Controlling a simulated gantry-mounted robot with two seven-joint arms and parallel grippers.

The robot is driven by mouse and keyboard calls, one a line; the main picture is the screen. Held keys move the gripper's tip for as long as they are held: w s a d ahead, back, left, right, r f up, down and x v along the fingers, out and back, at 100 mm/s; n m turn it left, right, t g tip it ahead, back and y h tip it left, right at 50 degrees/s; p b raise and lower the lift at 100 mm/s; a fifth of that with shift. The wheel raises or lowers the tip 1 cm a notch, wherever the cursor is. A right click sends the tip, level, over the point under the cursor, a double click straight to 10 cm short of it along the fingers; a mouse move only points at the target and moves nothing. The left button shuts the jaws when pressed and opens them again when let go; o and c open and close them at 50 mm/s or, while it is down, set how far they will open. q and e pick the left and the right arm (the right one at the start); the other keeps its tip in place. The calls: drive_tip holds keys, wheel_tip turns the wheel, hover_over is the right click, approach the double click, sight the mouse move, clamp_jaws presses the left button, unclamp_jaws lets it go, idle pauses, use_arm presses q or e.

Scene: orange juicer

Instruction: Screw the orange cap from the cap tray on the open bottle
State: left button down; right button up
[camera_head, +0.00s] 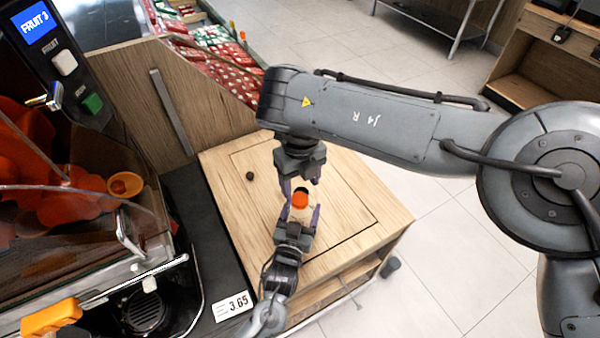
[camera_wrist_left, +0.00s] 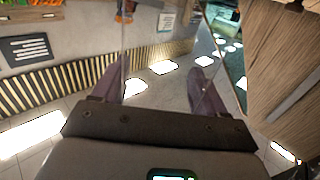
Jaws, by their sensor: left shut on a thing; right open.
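An orange cap (camera_head: 300,200) shows at the top of the bottle (camera_head: 298,214), between my two grippers in the head view. Whether it is seated or tilted is too small to tell. My left gripper (camera_head: 299,217) is shut on the bottle from the lower side. The left wrist view shows the clear bottle (camera_wrist_left: 163,60) between the purple fingers. My right gripper (camera_head: 299,187) points down just above the cap, its jaws open, one finger at each side. I cannot tell whether they touch the cap. The cap tray is not in view.
The wooden cabinet top (camera_head: 350,190) is mostly clear, with a small dark round spot (camera_head: 250,176). The juicer (camera_head: 75,220) stands at the left, with a price tag (camera_head: 232,305) beside it. Red packaged goods (camera_head: 215,70) fill a bin behind.

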sight(300, 198)
drive_tip(key=shift+f, duration=2.75)
drive_tip(key=c, duration=1.1)
drive_tip(key=o, duration=1.3)
drive_tip(key=shift+c, duration=0.2)
wheel_tip(300, 198, up, 12)
use_arm(q)
unclamp_jaws()
